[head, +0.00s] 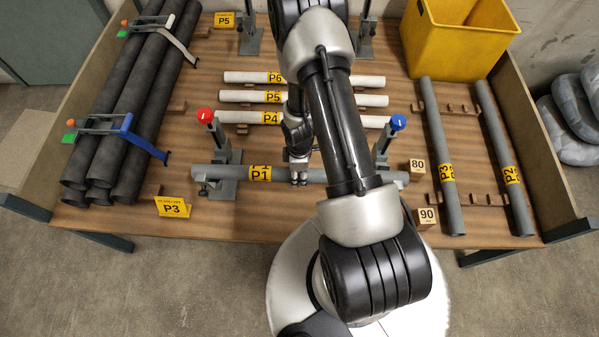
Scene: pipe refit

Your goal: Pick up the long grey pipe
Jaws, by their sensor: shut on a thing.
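A long grey pipe labelled P1 (228,173) lies crosswise near the front of the wooden table, its ends at two grey stands. The left stand (222,150) has a red knob and the right stand (387,145) a blue one. My gripper (299,178) is at the pipe's middle, just right of the yellow P1 label, shut on it. My arm hides part of the pipe's right half. Two more long grey pipes, P3 (436,140) and P2 (500,150), lie lengthwise on wooden rests at the right.
White pipes P6 (245,77), P5 (240,96) and P4 (240,117) lie behind. Dark pipes (125,100) are clamped in a stack at left. A yellow bin (450,45) stands back right. Blocks marked 80 (417,166) and 90 (426,215) sit near the right stand.

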